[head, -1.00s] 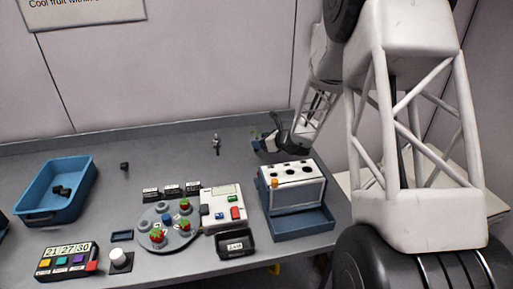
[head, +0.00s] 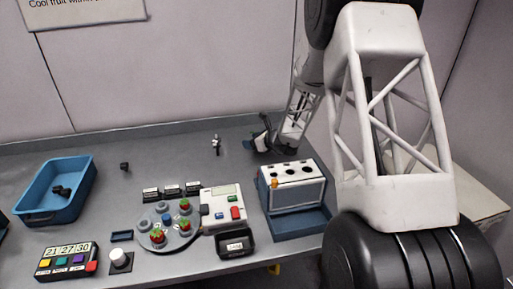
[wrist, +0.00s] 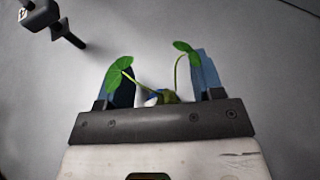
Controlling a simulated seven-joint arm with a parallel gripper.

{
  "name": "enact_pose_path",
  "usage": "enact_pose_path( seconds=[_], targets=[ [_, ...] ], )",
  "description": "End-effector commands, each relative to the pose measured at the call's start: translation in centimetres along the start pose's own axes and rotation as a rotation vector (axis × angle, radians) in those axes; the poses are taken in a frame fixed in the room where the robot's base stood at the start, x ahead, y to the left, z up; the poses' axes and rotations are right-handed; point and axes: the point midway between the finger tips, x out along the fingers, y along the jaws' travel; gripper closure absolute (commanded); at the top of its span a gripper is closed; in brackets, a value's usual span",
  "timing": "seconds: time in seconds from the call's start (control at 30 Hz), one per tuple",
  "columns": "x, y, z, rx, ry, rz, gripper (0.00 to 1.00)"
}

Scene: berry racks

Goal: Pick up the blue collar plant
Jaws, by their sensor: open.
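In the wrist view a seedling with two thin stems and green leaves (wrist: 119,76) stands between the two blue fingers of my gripper (wrist: 163,74). A small blue patch (wrist: 153,97), seemingly its collar, and a pale part show at its base, partly hidden by the gripper's dark crossbar. The fingers are apart on either side of the plant; I cannot tell whether either touches it. In the head view my gripper (head: 261,138) is low over the back right of the bench, and the plant cannot be made out there.
A white rack with holes (head: 292,170) stands in front of my gripper. A small upright fitting (head: 216,143) is to its left. A round tray with red berries (head: 150,243), a white device (head: 223,194) and a blue bin (head: 82,180) are farther left. The back middle bench is mostly clear.

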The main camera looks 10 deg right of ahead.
Motion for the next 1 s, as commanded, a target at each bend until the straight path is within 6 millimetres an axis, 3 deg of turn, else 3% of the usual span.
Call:
enact_pose_path(
  seconds=[0.47, 0.8, 1.0],
  targets=[
    [-0.01, 0.02, -0.03, 0.0, 0.0, 0.0, 0.39],
    [-0.01, 0.02, -0.03, 0.0, 0.0, 0.0, 0.89],
    [-0.01, 0.02, -0.02, 0.0, 0.0, 0.0, 0.89]
  ],
)
